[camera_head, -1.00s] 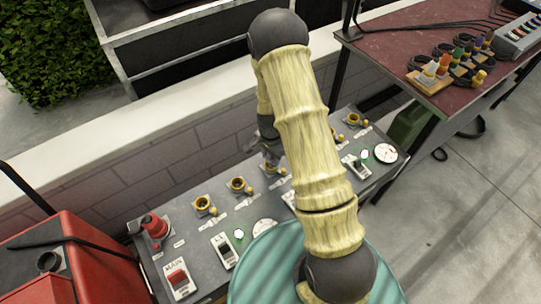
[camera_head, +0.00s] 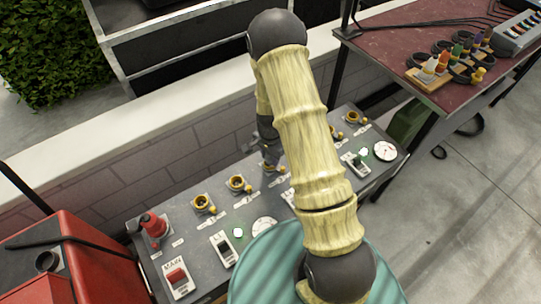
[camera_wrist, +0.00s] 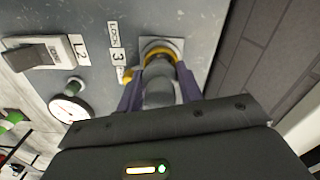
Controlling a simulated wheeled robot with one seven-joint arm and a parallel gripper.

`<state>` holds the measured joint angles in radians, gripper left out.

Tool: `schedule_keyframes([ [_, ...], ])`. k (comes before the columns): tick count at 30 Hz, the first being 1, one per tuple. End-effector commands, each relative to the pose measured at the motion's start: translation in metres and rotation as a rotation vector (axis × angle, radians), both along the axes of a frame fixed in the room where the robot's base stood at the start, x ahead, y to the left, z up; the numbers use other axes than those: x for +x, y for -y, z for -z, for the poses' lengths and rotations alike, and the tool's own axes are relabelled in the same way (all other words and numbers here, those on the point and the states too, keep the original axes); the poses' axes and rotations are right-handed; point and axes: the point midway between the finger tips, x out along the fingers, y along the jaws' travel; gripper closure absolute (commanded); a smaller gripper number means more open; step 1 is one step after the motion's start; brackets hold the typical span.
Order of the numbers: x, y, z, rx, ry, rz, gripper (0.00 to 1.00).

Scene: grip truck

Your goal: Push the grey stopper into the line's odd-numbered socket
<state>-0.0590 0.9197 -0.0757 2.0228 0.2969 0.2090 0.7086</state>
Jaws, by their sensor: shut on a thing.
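My gripper (camera_wrist: 160,97) is shut on the grey stopper (camera_wrist: 158,84), a short rounded cylinder between the purple fingers. In the wrist view the stopper's far end is at the yellow-ringed socket (camera_wrist: 160,50) beside a label reading 3. I cannot tell how deep it sits. In the head view my gripper (camera_head: 272,163) is low over the middle of the grey panel (camera_head: 190,230), mostly hiding that socket. Two open yellow sockets (camera_head: 203,203) (camera_head: 239,184) lie to its left. More yellow sockets (camera_head: 352,117) lie to its right, partly behind my arm.
The panel also bears a red lever (camera_head: 155,226), a red MAIN switch (camera_head: 178,277), rocker switches (camera_head: 222,245) and dials (camera_head: 386,151). A brick wall (camera_head: 150,170) runs close behind it. A red-brown table (camera_head: 400,42) with coloured plugs stands at upper right.

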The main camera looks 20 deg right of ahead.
Motion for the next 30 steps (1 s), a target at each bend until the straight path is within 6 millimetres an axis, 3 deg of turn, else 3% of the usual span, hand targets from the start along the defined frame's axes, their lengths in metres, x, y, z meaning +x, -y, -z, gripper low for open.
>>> schedule_keyframes([
  [24, 0.000, 0.001, 0.013, 0.000, 0.000, 0.003, 0.87],
  [25, 0.000, 0.001, 0.013, 0.000, 0.000, 0.003, 0.62],
  [28, 0.000, 0.002, 0.012, -0.001, -0.001, 0.003, 0.42],
  [30, -0.001, 0.002, 0.013, 0.000, -0.002, 0.003, 0.38],
])
